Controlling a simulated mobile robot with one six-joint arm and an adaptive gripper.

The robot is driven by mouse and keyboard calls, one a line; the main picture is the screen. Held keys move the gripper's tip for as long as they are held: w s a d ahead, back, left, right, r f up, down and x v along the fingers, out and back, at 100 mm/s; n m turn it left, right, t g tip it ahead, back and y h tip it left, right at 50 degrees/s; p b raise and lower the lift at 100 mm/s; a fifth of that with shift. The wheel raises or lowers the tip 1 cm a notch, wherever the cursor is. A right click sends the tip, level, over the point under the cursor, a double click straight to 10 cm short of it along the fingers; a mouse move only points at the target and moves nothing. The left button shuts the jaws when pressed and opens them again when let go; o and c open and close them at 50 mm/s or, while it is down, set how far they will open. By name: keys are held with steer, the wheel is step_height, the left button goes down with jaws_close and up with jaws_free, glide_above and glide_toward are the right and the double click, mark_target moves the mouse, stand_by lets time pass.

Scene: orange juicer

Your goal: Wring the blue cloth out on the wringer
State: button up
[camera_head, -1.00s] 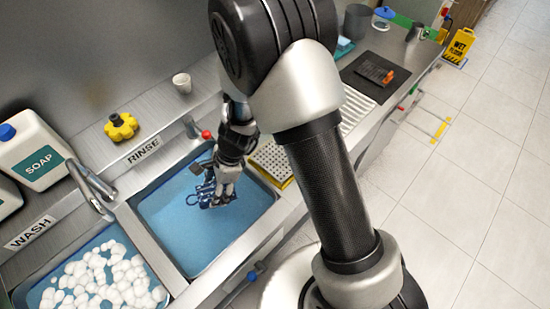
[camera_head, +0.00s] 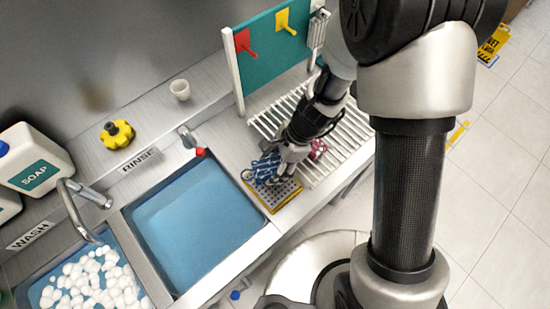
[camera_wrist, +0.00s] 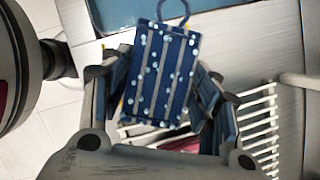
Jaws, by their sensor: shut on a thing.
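The blue cloth (camera_head: 265,165) is in my gripper (camera_head: 284,174), hanging above the wringer, a perforated grey plate with a yellow edge (camera_head: 276,200), right of the rinse basin. In the wrist view the cloth (camera_wrist: 158,75) is dark blue with pale stripes, light droplets on it and a loop at its top. My gripper's fingers (camera_wrist: 163,92) stand on either side of it, shut on it. My gripper covers part of the plate, and I cannot tell whether the cloth touches it.
The rinse basin (camera_head: 190,235) holds blue water; the wash basin (camera_head: 95,285) is foamy. A white slatted rack (camera_head: 340,150) with a pink-red item (camera_head: 318,149) lies right of the wringer. A teal board (camera_head: 270,60) with red and yellow hooks stands behind. Taps rise behind the basins.

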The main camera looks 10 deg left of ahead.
steer(key=shift+s+a+f+b, duration=0.15)
steer(key=shift+s+f+b, duration=0.1)
steer(key=shift+f+b, duration=0.35)
step_height(320, 180, down, 5)
steer(key=b, duration=0.3)
steer(key=shift+r+b, duration=0.1)
steer(key=shift+b, duration=0.3)
steer(key=shift+f+b, duration=1)
stand_by(0.6)
stand_by(0.5)
step_height(320, 180, up, 7)
steer(key=p, duration=0.6)
steer(key=shift+r, duration=0.1)
